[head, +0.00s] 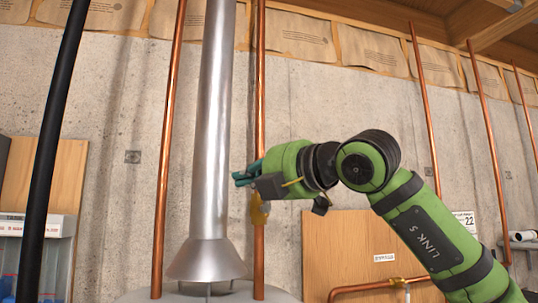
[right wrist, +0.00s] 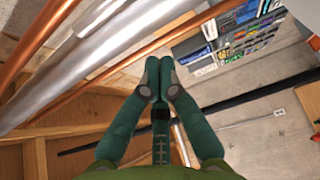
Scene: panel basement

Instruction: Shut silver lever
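No silver lever can be made out in either view. A yellow brass-coloured fitting (head: 259,210) sits on the copper pipe just right of the silver flue, partly behind and below my right gripper. My right gripper (head: 243,176) points left in front of that pipe, its tips near the flue's right edge. In the right wrist view its green fingers (right wrist: 157,82) have their tips together, with nothing visible between them. My left gripper is in neither view.
The silver flue (head: 215,110) rises from a pale tank top (head: 190,296). Copper pipes (head: 168,150) stand on both sides of it. A black hose (head: 52,140) hangs at left. Another brass fitting (head: 400,282) is on a low horizontal pipe. Shelved bins (right wrist: 240,38) appear in the wrist view.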

